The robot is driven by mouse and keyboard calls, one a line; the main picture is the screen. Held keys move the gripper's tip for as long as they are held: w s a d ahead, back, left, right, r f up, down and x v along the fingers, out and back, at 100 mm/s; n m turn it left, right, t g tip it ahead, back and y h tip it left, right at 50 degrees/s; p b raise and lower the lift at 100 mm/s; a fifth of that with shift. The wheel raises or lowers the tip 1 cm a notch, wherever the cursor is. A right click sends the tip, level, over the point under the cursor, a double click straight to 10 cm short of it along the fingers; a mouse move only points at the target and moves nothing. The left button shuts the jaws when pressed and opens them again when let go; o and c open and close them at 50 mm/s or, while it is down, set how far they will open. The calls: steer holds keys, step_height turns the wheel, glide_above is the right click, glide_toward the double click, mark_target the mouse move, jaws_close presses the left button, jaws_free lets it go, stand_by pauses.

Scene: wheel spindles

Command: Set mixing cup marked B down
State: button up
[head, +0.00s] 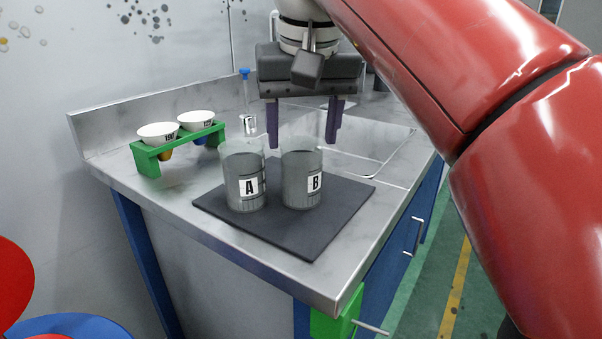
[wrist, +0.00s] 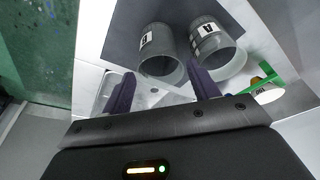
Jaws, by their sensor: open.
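The mixing cup marked B (head: 301,178) stands upright on a dark mat (head: 310,232) on the metal counter. It is a clear grey beaker with a white label. The cup marked A (head: 243,178) stands upright just left of it on the same mat. My gripper (head: 303,138) is open, with its two purple fingers spread apart behind and above the cups. In the wrist view, cup B (wrist: 157,52) and cup A (wrist: 213,50) show beyond the fingertips (wrist: 162,86).
A green rack (head: 178,147) with white funnels stands at the back left of the counter. A sink (head: 362,150) lies behind the mat to the right. A blue-topped item (head: 245,90) rises behind cup A.

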mark_target(301, 166)
steer(key=b+x, duration=0.2)
steer(key=x, duration=0.5)
steer(key=shift+w+f, duration=0.25)
steer(key=c, duration=0.7)
steer(key=shift+r, duration=0.15)
